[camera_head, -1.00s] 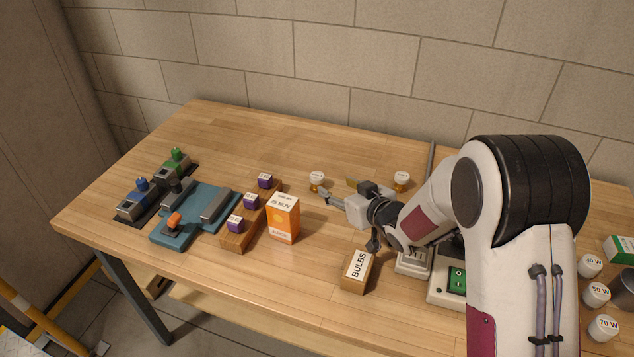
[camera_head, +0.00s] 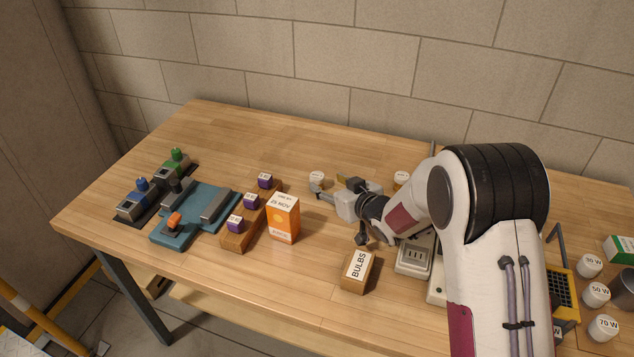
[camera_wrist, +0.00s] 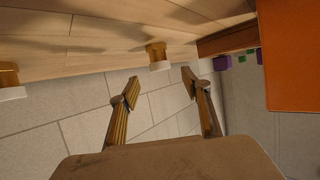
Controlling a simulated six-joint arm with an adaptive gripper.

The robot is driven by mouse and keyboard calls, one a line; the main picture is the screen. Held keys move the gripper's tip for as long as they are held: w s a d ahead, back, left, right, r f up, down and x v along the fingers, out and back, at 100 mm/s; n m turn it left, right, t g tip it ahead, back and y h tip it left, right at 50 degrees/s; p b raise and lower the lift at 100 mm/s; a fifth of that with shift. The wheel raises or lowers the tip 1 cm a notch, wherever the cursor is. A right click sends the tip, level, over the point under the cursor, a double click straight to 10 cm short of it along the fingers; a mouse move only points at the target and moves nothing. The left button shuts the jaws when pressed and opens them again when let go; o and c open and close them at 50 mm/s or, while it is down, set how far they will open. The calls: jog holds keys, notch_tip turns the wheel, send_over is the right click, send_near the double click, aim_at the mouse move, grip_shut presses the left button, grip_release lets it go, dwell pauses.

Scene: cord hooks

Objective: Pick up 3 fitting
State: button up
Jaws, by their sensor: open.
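A small fitting (camera_head: 317,178) with a white labelled top and a brass body stands on the table in front of my gripper (camera_head: 322,195). Its label is too small to read. In the wrist view, this fitting (camera_wrist: 157,57) appears beyond the fingertips, roughly in line with the gap between them. My gripper (camera_wrist: 160,82) is open and empty, held low and nearly level, pointing left in the head view. A second, similar fitting (camera_head: 401,178) stands behind my arm; a like one (camera_wrist: 9,82) shows at the wrist view's left edge.
An orange box (camera_head: 283,219) stands left of my gripper, beside a wooden rack (camera_head: 241,236) with purple-topped pieces. A BULBS box (camera_head: 357,272) stands nearer the front. A teal fixture (camera_head: 181,233) lies farther left. The table behind the fitting is clear up to the wall.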

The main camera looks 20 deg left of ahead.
aim_at(320, 178)
jog(key=shift+x, duration=1.3)
jog(key=shift+x, duration=2.6)
jog(key=c, duration=1.3)
